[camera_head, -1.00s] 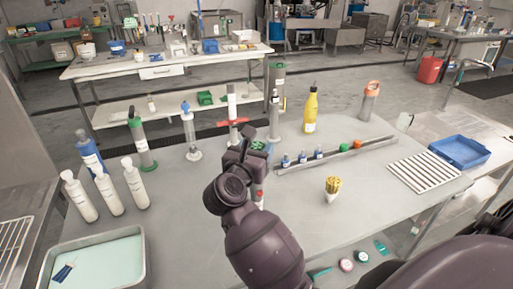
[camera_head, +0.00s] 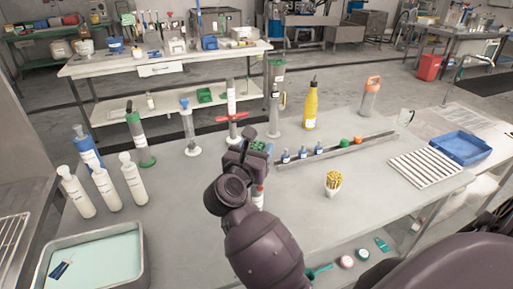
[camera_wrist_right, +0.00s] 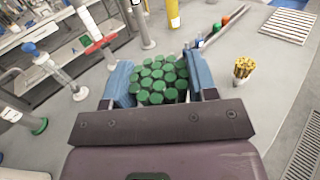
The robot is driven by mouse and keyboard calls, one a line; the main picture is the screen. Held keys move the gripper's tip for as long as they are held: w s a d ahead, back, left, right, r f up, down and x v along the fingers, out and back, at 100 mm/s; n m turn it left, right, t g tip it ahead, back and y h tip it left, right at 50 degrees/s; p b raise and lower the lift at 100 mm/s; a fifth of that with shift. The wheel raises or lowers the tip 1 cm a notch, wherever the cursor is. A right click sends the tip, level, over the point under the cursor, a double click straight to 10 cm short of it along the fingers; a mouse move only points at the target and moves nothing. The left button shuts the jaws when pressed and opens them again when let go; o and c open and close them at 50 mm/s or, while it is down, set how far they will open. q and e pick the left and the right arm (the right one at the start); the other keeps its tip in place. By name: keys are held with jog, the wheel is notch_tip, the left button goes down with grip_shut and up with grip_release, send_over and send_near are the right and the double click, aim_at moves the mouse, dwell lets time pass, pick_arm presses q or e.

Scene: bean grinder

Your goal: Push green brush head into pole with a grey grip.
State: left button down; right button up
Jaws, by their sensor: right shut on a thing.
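My right gripper (camera_head: 258,146) is above the middle of the grey table. In the right wrist view its two blue finger pads press the sides of the green brush head (camera_wrist_right: 158,80), a cluster of round green bristle ends. The brush head also shows as a small green patch in the head view (camera_head: 257,147). A tall grey pole (camera_head: 274,105) stands upright behind the gripper. It may be the pole with the grey grip, but I cannot tell for sure. The brush head's far side is hidden. My left gripper is not in view.
A red-handled tube (camera_head: 232,113), a blue-topped tube (camera_head: 188,130) and a green-topped tube (camera_head: 139,138) stand left of the gripper. A yellow bottle (camera_head: 311,105), a rail with small bottles (camera_head: 335,152) and a yellow bundle (camera_head: 333,181) are to the right. White bottles stand at left.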

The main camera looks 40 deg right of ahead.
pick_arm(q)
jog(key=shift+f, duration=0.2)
pick_arm(e)
jog(key=shift+f, duration=0.3)
jog(key=o, duration=1)
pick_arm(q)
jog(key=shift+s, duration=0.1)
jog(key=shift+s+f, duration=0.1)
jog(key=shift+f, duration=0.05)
pick_arm(e)
jog(key=shift+a, duration=0.15)
